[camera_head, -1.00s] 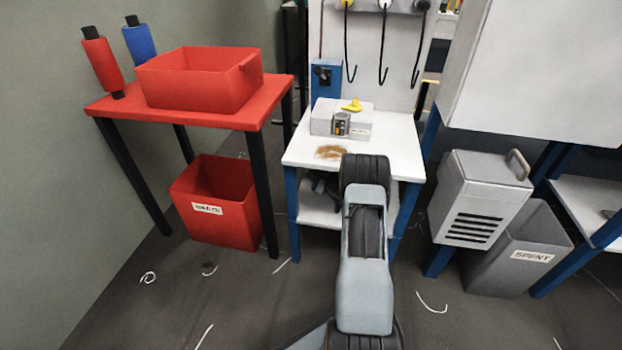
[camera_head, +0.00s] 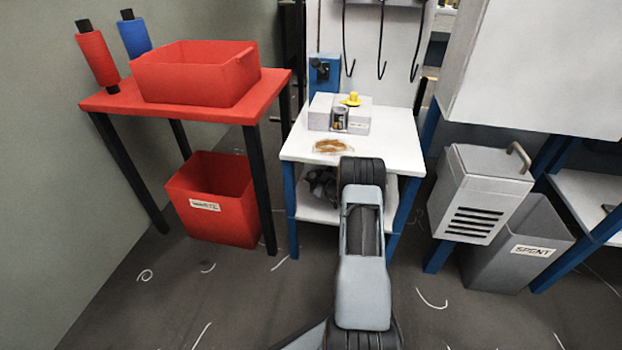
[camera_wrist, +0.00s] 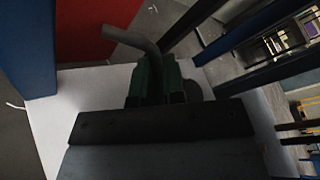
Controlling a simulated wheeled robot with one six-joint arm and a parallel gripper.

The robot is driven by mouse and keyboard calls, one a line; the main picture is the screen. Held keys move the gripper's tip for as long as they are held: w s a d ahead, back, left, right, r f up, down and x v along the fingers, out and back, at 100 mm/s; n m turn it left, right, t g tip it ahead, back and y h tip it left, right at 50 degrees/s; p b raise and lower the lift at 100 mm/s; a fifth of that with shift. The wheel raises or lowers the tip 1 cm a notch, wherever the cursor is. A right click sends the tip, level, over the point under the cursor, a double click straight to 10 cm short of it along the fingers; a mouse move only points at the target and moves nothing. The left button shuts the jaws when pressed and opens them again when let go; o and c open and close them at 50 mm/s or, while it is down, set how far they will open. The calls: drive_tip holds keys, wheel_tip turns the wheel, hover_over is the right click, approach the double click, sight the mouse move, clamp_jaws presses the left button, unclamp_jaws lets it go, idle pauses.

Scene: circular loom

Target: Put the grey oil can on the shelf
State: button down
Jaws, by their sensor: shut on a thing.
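My gripper (camera_wrist: 158,82), with green fingers, is shut on the grey oil can in the wrist view. The can's bent dark spout (camera_wrist: 128,38) sticks up to the left beyond the fingers, and a rounded grey part shows to their right. The rest of the can is hidden by the gripper. Below is the white shelf (camera_wrist: 88,85), the lower board of the white table; it also shows in the head view (camera_head: 312,212). Dark shapes show above this shelf in the head view, too shaded to make out. I cannot tell whether the can touches the shelf.
The white tabletop (camera_head: 385,148) hangs above the shelf and carries a grey box (camera_head: 322,112), a small tin (camera_head: 339,119) and a brown stain (camera_head: 330,146). Blue legs (camera_head: 291,220) flank the shelf. A red bin (camera_head: 215,205) stands left, a grey SPENT bin (camera_head: 515,245) right.

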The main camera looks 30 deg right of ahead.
drive_tip(key=shift+f+b, duration=0.45)
drive_tip(key=shift+b, duration=0.05)
drive_tip(key=c, duration=1.1)
unclamp_jaws()
